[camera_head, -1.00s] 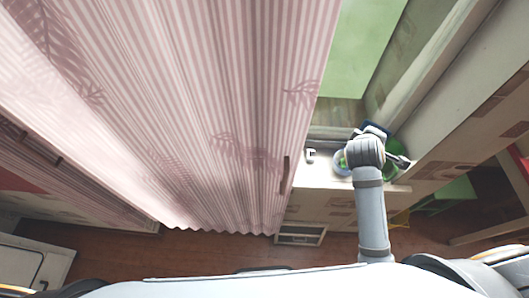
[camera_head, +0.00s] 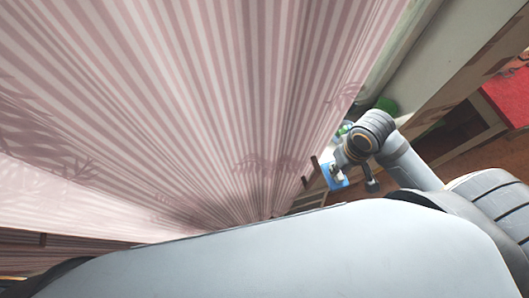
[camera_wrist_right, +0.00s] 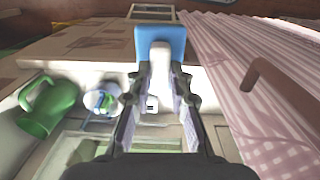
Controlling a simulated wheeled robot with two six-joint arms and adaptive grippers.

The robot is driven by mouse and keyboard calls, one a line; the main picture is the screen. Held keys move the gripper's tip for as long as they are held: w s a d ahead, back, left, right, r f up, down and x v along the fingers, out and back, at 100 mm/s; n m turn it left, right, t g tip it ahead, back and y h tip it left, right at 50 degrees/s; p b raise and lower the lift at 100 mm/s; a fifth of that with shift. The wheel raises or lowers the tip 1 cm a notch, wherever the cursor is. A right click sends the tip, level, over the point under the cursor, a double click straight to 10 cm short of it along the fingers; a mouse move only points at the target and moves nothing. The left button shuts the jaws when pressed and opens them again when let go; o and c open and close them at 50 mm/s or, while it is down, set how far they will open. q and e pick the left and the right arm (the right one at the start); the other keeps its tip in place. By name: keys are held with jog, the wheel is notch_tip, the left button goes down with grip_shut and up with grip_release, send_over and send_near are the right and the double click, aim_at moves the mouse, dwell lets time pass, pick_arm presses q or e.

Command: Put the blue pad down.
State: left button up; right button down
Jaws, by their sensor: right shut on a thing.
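The blue pad (camera_wrist_right: 145,36) is a flat blue square with a pale stem-like part (camera_wrist_right: 160,52) on its near side. It shows at the top middle of the right wrist view. My right gripper (camera_wrist_right: 161,70) is shut on the pad by this pale part, which lies between the fingertips. In the head view the pad (camera_head: 329,174) is a small blue patch below my right wrist, partly hidden by the gripper. I cannot tell from the pictures whether it touches a surface. My left gripper is not in view.
A green jug (camera_wrist_right: 48,108) and a small white-and-blue item (camera_wrist_right: 101,99) stand on the pale counter, left in the right wrist view. A pink striped surface (camera_head: 170,110) fills much of the head view. A brown handle (camera_wrist_right: 285,104) sticks out at the right.

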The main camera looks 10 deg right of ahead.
jog(key=shift+s+a, duration=0.3)
jog(key=shift+s, duration=0.05)
jog(key=shift+s+d, duration=0.15)
